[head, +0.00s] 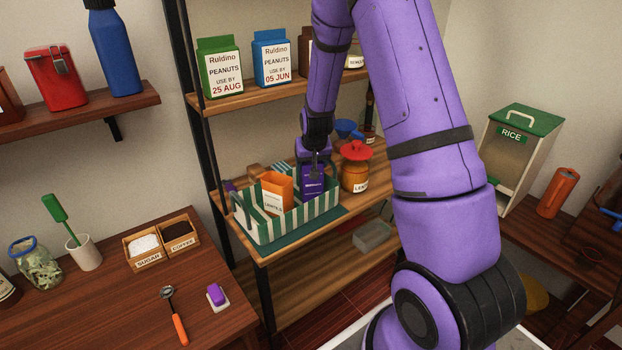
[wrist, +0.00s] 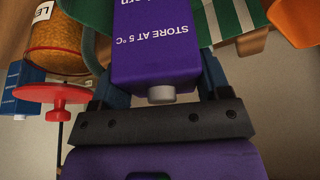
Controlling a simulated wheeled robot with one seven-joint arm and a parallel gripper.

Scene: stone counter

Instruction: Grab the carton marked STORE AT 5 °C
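The purple carton marked STORE AT 5 °C (wrist: 155,45) has a grey cap and fills the middle of the wrist view. In the head view the purple carton (head: 313,184) stands in a green-and-white striped basket (head: 270,230) on the shelf, its lower part hidden by the basket wall. My gripper (head: 314,166) is above the basket, pointing down at the carton's top. In the wrist view its fingers lie on both sides of the carton, close to it. Whether they press on it I cannot tell.
An orange carton (head: 277,192) stands in the basket, left of the purple one. An orange jar with a red lid (head: 356,170) and a blue object (head: 346,128) stand close by. Peanut cartons (head: 219,68) line the shelf above.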

